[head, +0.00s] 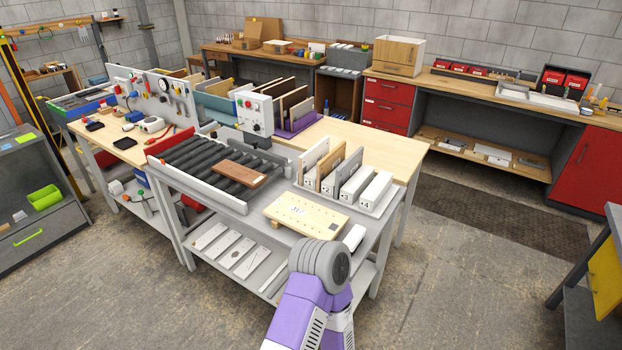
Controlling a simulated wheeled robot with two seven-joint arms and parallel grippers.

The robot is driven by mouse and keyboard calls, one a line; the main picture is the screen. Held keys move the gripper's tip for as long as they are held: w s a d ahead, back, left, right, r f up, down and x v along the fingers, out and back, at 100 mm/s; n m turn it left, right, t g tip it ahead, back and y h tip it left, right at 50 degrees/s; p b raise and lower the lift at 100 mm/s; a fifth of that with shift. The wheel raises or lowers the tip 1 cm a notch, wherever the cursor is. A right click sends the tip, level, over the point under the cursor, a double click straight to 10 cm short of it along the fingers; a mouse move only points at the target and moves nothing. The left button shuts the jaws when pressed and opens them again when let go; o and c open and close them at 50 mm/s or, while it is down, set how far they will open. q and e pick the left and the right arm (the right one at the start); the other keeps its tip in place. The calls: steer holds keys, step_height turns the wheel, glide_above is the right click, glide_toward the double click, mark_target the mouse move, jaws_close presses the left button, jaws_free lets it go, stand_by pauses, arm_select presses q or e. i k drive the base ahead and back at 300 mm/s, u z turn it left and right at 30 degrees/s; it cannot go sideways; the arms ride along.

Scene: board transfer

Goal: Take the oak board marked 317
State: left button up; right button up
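The pale oak board (318,219) marked 317 lies flat near the front right of the grey workbench (228,222). It has small dark holes along it, and a small wooden piece shows under its left end. A purple and grey arm of mine rises from the bottom edge and ends in a grey rounded part just in front of the board, with no fingers showing. I see neither gripper in the head view. Nothing visible is gripping the board.
Behind the board stands a numbered rack (372,209) with upright panels. A red-brown board (240,174) lies on the black rollers (207,160) at left. A white rounded object (354,237) sits right of the board.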

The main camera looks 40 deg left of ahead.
mark_target(325, 165)
steer(key=z, duration=0.05)
steer(key=k, duration=0.05)
steer(key=u, duration=1.4)
